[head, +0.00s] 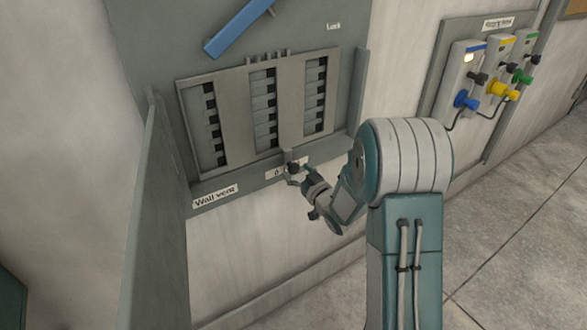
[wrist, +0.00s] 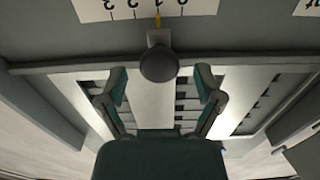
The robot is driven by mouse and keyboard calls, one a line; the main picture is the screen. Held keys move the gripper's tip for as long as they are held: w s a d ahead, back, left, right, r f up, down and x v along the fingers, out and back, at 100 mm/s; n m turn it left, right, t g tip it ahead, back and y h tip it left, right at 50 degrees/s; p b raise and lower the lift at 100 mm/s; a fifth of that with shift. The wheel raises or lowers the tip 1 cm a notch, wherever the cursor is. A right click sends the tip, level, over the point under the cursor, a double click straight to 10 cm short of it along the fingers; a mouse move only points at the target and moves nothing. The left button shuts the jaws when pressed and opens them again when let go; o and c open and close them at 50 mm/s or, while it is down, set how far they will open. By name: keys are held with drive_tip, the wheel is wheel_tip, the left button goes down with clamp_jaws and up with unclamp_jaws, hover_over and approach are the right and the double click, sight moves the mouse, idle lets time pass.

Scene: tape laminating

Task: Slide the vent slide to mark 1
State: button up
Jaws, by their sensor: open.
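The vent slide is a grey slotted plate (head: 236,115) on the wall vent. Its dark round knob (wrist: 158,64) shows in the wrist view, on a short tab below the plate. A yellow pointer (wrist: 157,20) at the tab lines up with about mark 1 on the white scale (wrist: 95,9), which appears upside down there. My gripper (wrist: 162,92) is open, with its two fingers apart on either side of the knob's line; I see no contact with the knob. In the head view my gripper (head: 298,172) is at the plate's lower edge and covers much of the scale.
A blue bar (head: 238,28) sits on the panel above the vent. An open grey door (head: 152,215) stands at the left. Several boxes with coloured plugs (head: 467,99) are on the wall at the right. The floor at the right is clear.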

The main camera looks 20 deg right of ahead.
drive_tip(key=v, duration=1)
drive_tip(key=s+r+m+g+h, duration=0.2)
drive_tip(key=s+r+g+h, duration=0.3)
drive_tip(key=r+h, duration=0.3)
drive_tip(key=s+a+r+g+y, duration=0.1)
drive_tip(key=s+a+r+g, duration=0.1)
drive_tip(key=s, duration=0.8)
drive_tip(key=s+a+r+m+g+y, duration=0.1)
drive_tip(key=s+a+g, duration=0.3)
drive_tip(key=s, duration=0.7)
drive_tip(key=shift+s+r+m+g, duration=0.2)
drive_tip(key=shift+r+m+g, duration=0.1)
drive_tip(key=shift+r, duration=0.2)
